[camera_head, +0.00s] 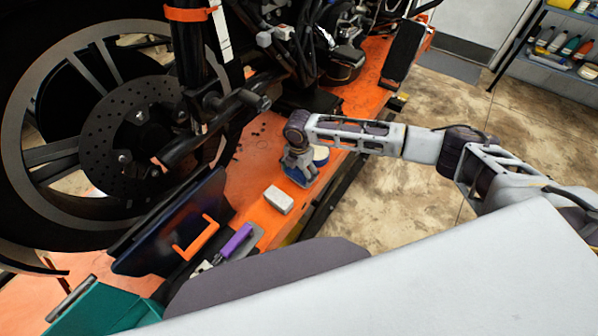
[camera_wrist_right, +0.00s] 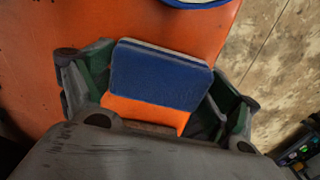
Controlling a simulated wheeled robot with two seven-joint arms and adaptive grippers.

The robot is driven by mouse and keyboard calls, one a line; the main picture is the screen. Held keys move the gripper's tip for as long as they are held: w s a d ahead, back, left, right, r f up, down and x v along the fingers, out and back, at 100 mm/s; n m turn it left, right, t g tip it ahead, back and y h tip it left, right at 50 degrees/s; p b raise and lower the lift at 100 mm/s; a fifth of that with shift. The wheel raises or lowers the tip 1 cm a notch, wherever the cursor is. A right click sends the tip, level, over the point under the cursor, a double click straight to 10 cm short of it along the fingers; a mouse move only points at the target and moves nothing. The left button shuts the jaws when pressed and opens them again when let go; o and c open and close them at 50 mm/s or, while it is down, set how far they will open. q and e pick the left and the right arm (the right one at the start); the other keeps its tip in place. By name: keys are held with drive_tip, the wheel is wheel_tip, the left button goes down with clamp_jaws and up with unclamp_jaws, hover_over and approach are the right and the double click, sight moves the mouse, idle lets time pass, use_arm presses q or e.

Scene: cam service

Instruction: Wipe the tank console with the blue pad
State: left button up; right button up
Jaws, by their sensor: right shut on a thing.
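The blue pad (camera_wrist_right: 160,72) sits between the fingers of my right gripper in the right wrist view, over the orange lift surface. My right gripper (camera_head: 298,172) is shut on it, fingers pointing down, and a bit of the pad (camera_head: 297,180) shows blue in the head view. I cannot tell whether the pad touches the surface. I cannot make out the tank console for certain; the motorcycle (camera_head: 300,48) runs off the top of the picture. My left gripper is not in view.
A round white, blue-rimmed container (camera_head: 321,154) stands right beside my right gripper. A pale block (camera_head: 279,200), a purple-handled tool (camera_head: 236,241) and an orange-handled dark case (camera_head: 170,225) lie nearer. The front wheel (camera_head: 125,125) fills the left. Bottles stand on a shelf (camera_head: 562,70).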

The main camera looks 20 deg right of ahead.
sight(298, 172)
drive_tip(key=shift+f, duration=0.15)
drive_tip(key=o, duration=0.7)
drive_tip(key=shift+f+b, duration=0.1)
drive_tip(key=shift+b, duration=0.6)
wheel_tip(298, 172, up, 14)
drive_tip(key=shift+w+a+b, duration=0.1)
drive_tip(key=shift+b, duration=0.45)
drive_tip(key=shift+a+f, duration=0.1)
